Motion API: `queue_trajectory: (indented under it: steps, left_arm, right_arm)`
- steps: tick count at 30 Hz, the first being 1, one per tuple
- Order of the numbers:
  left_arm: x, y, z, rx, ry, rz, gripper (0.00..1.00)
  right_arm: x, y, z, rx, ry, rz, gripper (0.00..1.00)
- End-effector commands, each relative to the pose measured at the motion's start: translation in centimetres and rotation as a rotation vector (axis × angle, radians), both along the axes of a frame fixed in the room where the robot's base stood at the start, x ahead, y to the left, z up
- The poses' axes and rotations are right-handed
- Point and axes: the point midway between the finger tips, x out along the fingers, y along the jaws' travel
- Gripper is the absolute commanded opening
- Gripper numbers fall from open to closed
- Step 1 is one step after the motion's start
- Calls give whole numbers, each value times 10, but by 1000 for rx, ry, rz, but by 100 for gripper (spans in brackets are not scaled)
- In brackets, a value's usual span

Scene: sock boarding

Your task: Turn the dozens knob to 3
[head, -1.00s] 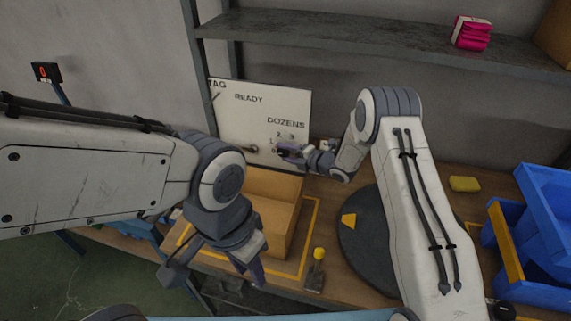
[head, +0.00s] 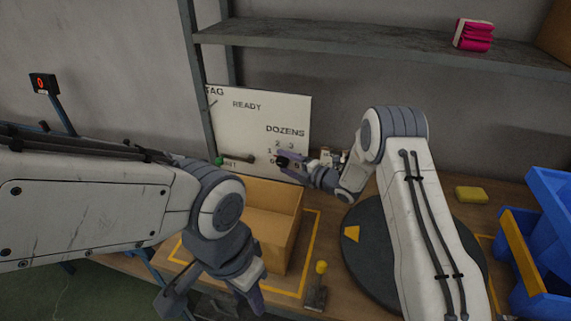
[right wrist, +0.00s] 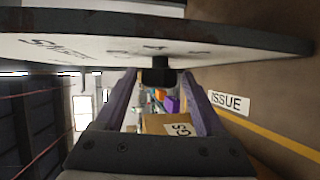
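The dozens knob (right wrist: 157,75) is a black block on a white panel (head: 235,125) marked DOZENS, with 0, 1, 2 and 3 beside it. In the head view it is mostly hidden by my right gripper (head: 283,160), so its pointing cannot be read. In the right wrist view, the purple fingers of my right gripper (right wrist: 159,88) stand one on each side of the knob, with what look like narrow gaps. My left gripper (head: 215,295) is open and empty, low in front of the cardboard box, away from the panel.
An open cardboard box (head: 268,225) stands in front of the panel on the bench. A yellow-topped lever (head: 319,280) and a dark round turntable (head: 365,255) are nearby. Blue bins (head: 545,225) stand at the right. A shelf (head: 350,42) runs above.

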Motion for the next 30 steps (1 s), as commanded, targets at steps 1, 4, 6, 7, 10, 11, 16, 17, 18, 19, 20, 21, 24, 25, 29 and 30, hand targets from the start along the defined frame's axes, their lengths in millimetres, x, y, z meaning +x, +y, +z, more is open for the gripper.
queue_trajectory:
  steps: [1, 4, 6, 7, 10, 11, 16, 17, 18, 19, 20, 21, 24, 25, 29, 30]
  left_arm:
    - [0, 0, 0, 0, 0, 0, 35]
    - [0, 0, 0, 0, 0, 0, 35]
    - [0, 0, 0, 0, 0, 0, 35]
    - [0, 0, 0, 0, 0, 0, 35]
    - [0, 0, 0, 0, 0, 0, 35]
    - [0, 0, -1, 0, 0, 0, 35]
    - [0, 0, -7, 0, 0, 0, 35]
    - [0, 0, -9, 0, 0, 0, 35]
    - [0, 0, -11, 0, 0, 0, 35]
    - [0, 0, -13, 0, 0, 0, 35]
    - [0, 0, -14, 0, 0, 0, 35]
    - [0, 0, -16, 0, 0, 0, 35]
    - [0, 0, -20, 0, 0, 0, 35]
    - [0, 0, -21, 0, 0, 0, 35]
    - [0, 0, -23, 0, 0, 0, 35]
    - [0, 0, -24, 0, 0, 0, 35]
  right_arm:
    - [0, 0, 0, -1, -1, 0, 83]
    - [0, 1, 0, -1, -1, 1, 83]
    - [0, 1, 0, -1, -1, 2, 83]
    - [0, 1, 0, -1, -1, 2, 83]
    - [-1, 0, 0, -2, 0, 3, 83]
    - [-2, -1, 0, -2, 0, 2, 83]
    - [-16, -17, 2, -1, 1, -1, 83]
    - [-20, -21, 3, -1, 1, -1, 83]
    - [-26, -28, 4, -2, 0, -2, 83]
    - [-30, -32, 5, -2, 0, -2, 83]
    - [-34, -37, 6, -1, -1, -3, 83]
    - [-40, -42, 7, -1, 0, -2, 83]
    - [-53, -55, 10, -1, -1, -1, 83]
    - [-56, -59, 11, -1, -1, -2, 83]
    - [-67, -70, 14, -2, -1, -1, 83]
    - [-69, -71, 15, -1, -1, 0, 83]
